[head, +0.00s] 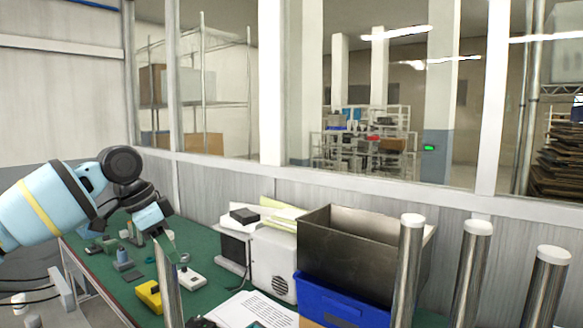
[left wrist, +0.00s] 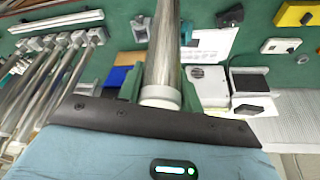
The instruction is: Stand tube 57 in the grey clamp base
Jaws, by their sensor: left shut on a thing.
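My left gripper (head: 160,232) is shut on a metal tube (head: 168,285), which hangs steeply down over the green table. In the left wrist view the tube (left wrist: 163,55) runs away from between my fingers, its white end cap (left wrist: 160,97) close to the gripper. No number is readable on it. A grey block, possibly a clamp base (head: 122,260), stands on the table left of the tube. In the left wrist view a grey block (left wrist: 141,29) shows beside the tube's far part; I cannot tell whether they touch. The tube's far end is out of view. My right gripper is not in view.
Several capped metal tubes (head: 410,265) stand upright at the right. A metal box (head: 365,250), a blue bin (head: 345,305) and a white device (head: 272,265) fill the table's right part. A yellow object (head: 149,296) and a white switch box (head: 192,279) lie near the held tube.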

